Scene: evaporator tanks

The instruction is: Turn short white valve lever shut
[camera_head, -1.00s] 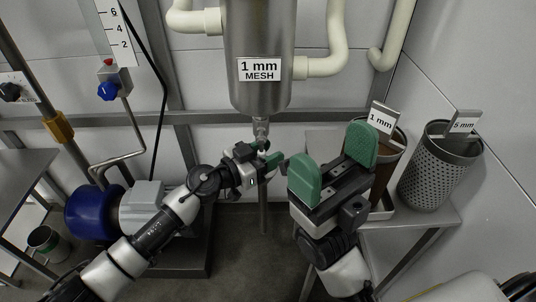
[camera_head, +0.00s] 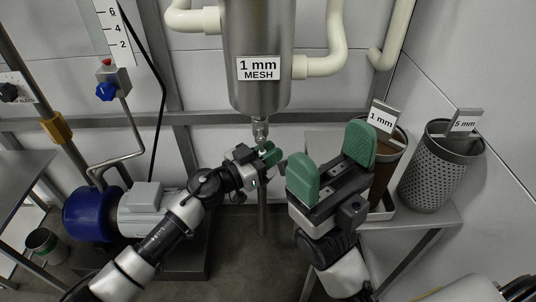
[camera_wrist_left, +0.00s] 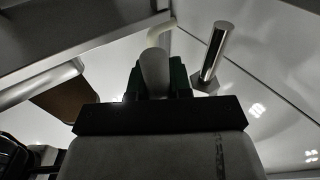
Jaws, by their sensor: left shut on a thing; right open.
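The steel vessel labelled "1 mm MESH" (camera_head: 258,50) hangs at the top centre, with a metal valve fitting (camera_head: 260,130) at its bottom outlet. My left gripper (camera_head: 268,153) is just below this fitting, its green fingers close together. In the left wrist view, the short white lever (camera_wrist_left: 154,68) stands between the green fingers of my left gripper (camera_wrist_left: 155,80), which are shut on it. In the head view the lever is mostly hidden by the fingers. My right gripper (camera_head: 333,165) is open and empty, right of the valve, its green pads wide apart.
A brown "1 mm" mesh basket (camera_head: 398,160) and a steel "5 mm" basket (camera_head: 434,172) stand on a side table at right. A blue and grey motor (camera_head: 90,215) sits at lower left. A thin post (camera_head: 262,215) stands below the valve.

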